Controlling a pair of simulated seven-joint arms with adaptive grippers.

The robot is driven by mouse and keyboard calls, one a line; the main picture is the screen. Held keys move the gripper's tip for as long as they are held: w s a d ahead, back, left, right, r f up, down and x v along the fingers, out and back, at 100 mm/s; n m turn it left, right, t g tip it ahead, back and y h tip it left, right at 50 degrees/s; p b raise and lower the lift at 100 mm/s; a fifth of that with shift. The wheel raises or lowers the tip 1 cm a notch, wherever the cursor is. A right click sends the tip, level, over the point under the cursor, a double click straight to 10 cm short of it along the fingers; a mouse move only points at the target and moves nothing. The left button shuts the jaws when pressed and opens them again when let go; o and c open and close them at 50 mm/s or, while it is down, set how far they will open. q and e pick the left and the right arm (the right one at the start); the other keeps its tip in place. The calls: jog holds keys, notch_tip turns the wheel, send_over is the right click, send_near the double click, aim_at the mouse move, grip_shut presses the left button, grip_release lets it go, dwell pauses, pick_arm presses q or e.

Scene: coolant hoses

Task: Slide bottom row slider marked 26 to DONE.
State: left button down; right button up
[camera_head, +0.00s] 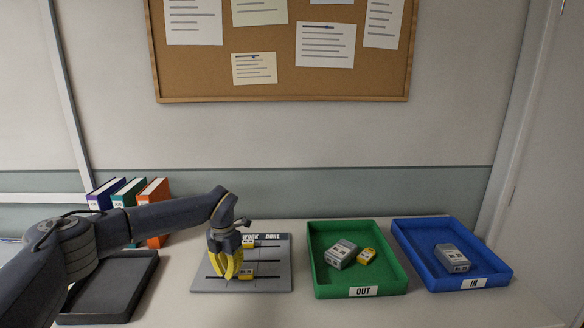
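The grey slider board (282,285) lies on the table at centre, with three dark horizontal slots. Its header reads "WORK" and "DONE" at the right; the left part of the header is hidden behind my arm. The bottom row slider (247,275) is yellow and sits around the middle of its slot, left of the DONE column; its number is too small to read. My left gripper (228,277) points down over the board with its yellow fingertips together, just left of this slider. I cannot tell whether they touch. My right gripper is out of view.
Another yellow slider (248,243) sits in the top row; the middle row is partly hidden by my gripper. A green OUT tray (316,280) and a blue IN tray (428,274) stand to the right. A dark tray (142,284) and binders (155,192) are at left.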

aim_at(240, 272)
pick_arm(q)
jog(key=shift+d, duration=2.6)
jog(key=shift+a, duration=0.25)
jog(key=shift+a, duration=0.45)
jog(key=shift+r, duration=0.1)
jog(key=shift+r, duration=3.9)
jog(key=shift+w, duration=0.1)
